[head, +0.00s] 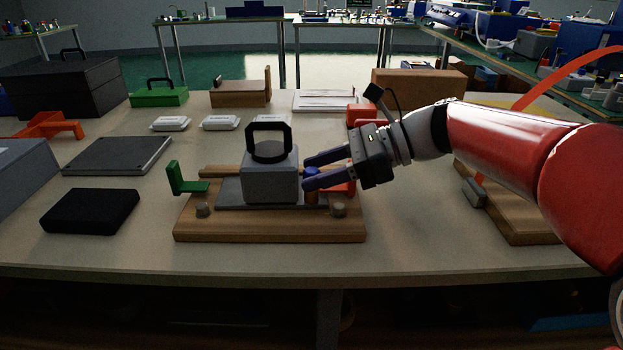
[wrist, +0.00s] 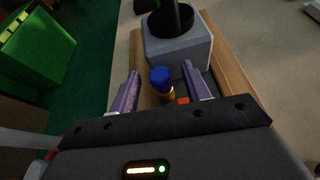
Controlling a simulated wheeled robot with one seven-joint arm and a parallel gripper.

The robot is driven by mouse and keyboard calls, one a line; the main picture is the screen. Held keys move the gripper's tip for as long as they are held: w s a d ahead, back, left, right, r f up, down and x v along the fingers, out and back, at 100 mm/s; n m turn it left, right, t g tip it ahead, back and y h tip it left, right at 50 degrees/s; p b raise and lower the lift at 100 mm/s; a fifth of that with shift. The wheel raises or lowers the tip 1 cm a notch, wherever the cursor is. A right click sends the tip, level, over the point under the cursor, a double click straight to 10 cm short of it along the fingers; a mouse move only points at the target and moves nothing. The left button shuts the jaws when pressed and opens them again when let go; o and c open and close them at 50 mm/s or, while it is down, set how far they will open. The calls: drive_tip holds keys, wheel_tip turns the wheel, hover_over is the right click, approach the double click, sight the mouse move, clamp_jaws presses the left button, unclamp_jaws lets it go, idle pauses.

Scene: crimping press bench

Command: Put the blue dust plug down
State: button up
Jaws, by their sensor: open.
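The blue dust plug (head: 312,171) sits on top of a small brown-orange cylinder on the wooden press base (head: 270,233), just right of the grey block with a black handle (head: 270,180). In the wrist view the plug (wrist: 161,77) stands between the two purple fingers, with a gap visible on each side. My gripper (head: 306,172) is open around the plug, reaching in from the right. It also shows in the wrist view (wrist: 160,88). The lower part of the cylinder is partly hidden by a finger in the head view.
A green bracket (head: 184,180) stands at the base's left, and red parts (head: 340,187) sit close by my gripper. A black box (head: 91,211) and a grey flat case (head: 118,156) lie to the left. The front table strip is clear.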

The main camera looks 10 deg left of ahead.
clamp_jaws()
idle(0.3)
drive_tip(key=shift+r, duration=0.1)
